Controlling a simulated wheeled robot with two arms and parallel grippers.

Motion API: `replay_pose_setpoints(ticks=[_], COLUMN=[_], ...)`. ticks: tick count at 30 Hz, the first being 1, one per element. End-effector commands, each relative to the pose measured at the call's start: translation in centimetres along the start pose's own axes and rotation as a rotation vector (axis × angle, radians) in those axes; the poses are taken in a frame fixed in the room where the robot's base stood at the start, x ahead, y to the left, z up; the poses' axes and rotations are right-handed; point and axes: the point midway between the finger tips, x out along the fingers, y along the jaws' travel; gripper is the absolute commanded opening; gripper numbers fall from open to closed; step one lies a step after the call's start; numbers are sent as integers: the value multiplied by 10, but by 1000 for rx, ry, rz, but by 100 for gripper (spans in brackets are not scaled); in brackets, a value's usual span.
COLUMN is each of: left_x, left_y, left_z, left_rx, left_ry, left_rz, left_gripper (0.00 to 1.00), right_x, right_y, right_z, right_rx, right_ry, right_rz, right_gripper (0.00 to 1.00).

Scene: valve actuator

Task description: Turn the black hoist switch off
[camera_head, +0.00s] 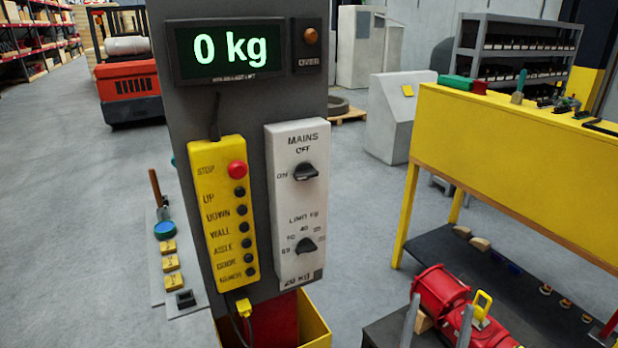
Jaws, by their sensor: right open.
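The black hoist switch (305,172) is the upper knob on a white control box (298,262), under the word MAINS. OFF is printed above it and ON to its left. Its handle lies roughly level, in line with ON; I cannot tell which end is the pointer. A second black knob (306,246), marked LIMIT KG, sits below it. My right gripper (437,320) shows as two grey fingers at the bottom edge, apart and open, in front of a red machine part. It is well below and to the right of the switch, touching neither knob. My left gripper is out of view.
A yellow pendant (227,212) with a red stop button (237,169) and several black buttons hangs left of the white box. The display (228,48) above reads 0 kg. A yellow workbench (520,165) stands right. The space before the switch looks clear.

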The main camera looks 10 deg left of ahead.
Motion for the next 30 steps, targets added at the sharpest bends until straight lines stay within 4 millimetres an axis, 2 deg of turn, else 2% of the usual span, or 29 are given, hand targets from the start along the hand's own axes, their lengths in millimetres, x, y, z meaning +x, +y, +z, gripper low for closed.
replay_pose_setpoints(ticks=[1, 6, 9, 13, 17, 19, 24, 30], left_x=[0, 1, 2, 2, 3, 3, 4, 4], left_y=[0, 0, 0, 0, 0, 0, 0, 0], left_z=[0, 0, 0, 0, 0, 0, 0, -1], left_rx=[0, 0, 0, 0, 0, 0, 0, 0], left_ry=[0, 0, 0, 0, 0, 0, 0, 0], left_rz=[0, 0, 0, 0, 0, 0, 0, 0], left_gripper=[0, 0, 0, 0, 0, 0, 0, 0], right_x=[24, 83, 109, 133, 147, 151, 146, 136], right_y=[-2, -15, -29, -56, -92, -112, -156, -181], right_z=[14, 66, 87, 101, 99, 90, 60, 36], right_rx=[-4, 8, 36, 93, 161, 199, 273, 309], right_ry=[-62, -328, -476, -656, -807, -869, -970, -1009], right_rz=[24, 47, 21, -61, -199, -292, -525, -686], right_gripper=[100, 100, 100, 100, 100, 100, 100, 100])
